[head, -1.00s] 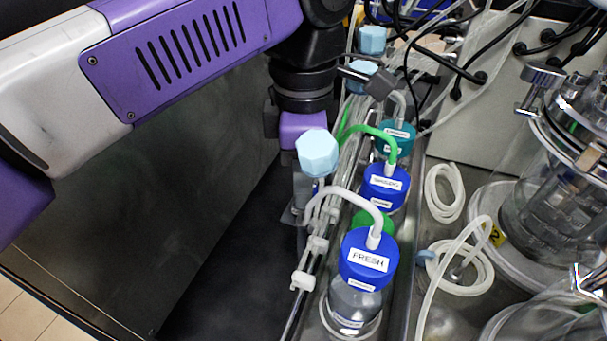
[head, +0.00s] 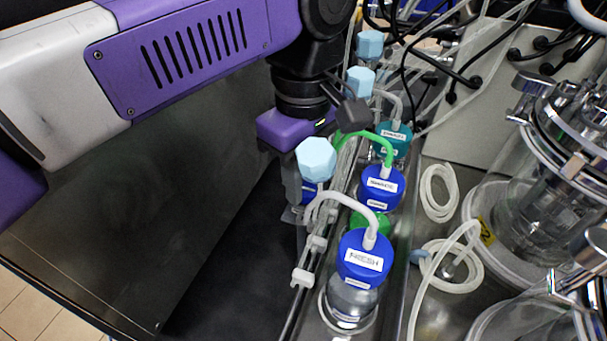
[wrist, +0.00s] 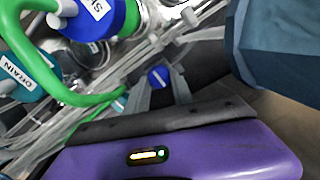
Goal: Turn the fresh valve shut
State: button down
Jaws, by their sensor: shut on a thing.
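The FRESH bottle (head: 352,298) has a blue cap (head: 364,257) with a white tube and stands at the front of the metal tray. A small blue valve knob (wrist: 159,77) with a white line on it sits between my fingertips in the wrist view. A blue patch at the same place (head: 309,191) shows below the light-blue faceted knob in the head view. My gripper (wrist: 161,90) is shut on the blue valve knob. Its purple body (head: 285,130) is turned at an angle above the tubing. The valve's body is mostly hidden.
A light-blue faceted knob (head: 316,158) stands close to my gripper and looms large in the wrist view (wrist: 285,45). Other capped bottles (head: 383,187) and tubes line the tray. Glass vessels (head: 515,215) stand at the right. Dark open space lies left of the tubing.

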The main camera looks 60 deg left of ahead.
aim_at(304, 188)
dwell(0.4)
jog(key=c, duration=1.1)
grip_release()
jog(key=shift+r, duration=3.9)
